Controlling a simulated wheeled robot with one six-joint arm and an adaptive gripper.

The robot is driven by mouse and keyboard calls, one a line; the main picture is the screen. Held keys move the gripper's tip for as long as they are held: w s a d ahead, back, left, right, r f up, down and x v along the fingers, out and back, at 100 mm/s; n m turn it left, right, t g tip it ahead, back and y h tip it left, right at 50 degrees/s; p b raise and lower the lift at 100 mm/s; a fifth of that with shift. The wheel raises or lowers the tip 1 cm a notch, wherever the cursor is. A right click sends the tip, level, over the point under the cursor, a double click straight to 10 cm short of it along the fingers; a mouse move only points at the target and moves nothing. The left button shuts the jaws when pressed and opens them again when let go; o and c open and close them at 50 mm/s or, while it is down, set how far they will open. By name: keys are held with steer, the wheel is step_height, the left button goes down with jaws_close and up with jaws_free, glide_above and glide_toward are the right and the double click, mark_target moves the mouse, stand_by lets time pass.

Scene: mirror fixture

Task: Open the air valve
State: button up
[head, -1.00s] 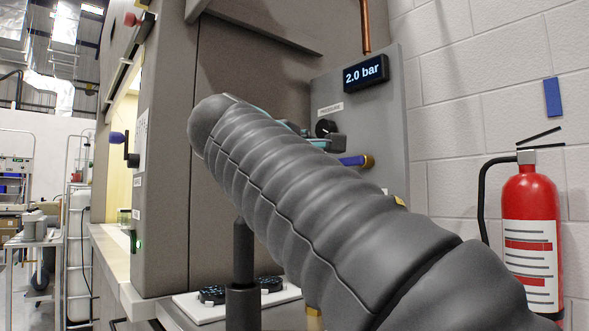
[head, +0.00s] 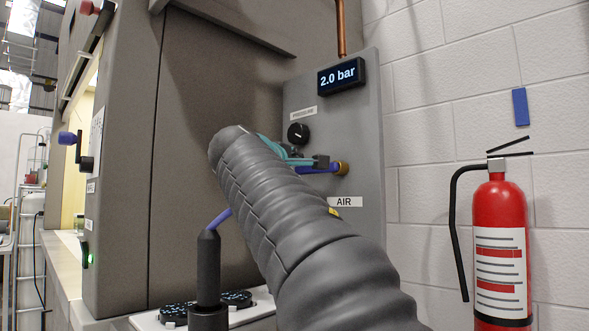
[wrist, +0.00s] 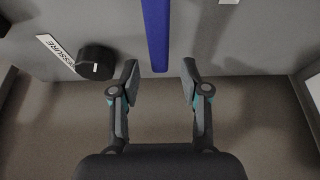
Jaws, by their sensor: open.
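The air valve has a blue lever (head: 318,169) lying roughly level, reaching left from a brass fitting (head: 342,168) on the grey panel above the AIR label (head: 346,202). My gripper (head: 310,160) is at the lever in the head view, partly hidden behind my arm. In the wrist view the blue lever (wrist: 157,35) comes down from the top edge, with its end just ahead of the gap between my open fingertips (wrist: 160,78). No contact shows. The lever's left part is hidden in the head view.
A black pressure knob (head: 298,134) is close to the gripper; it also shows left of the fingers in the wrist view (wrist: 96,62). A display (head: 343,76) above reads 2.0 bar. A fire extinguisher (head: 499,245) stands at right. A black post (head: 208,268) stands at lower left.

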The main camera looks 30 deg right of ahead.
mark_target(300, 170)
steer(key=shift+x, duration=1.5)
jaws_close()
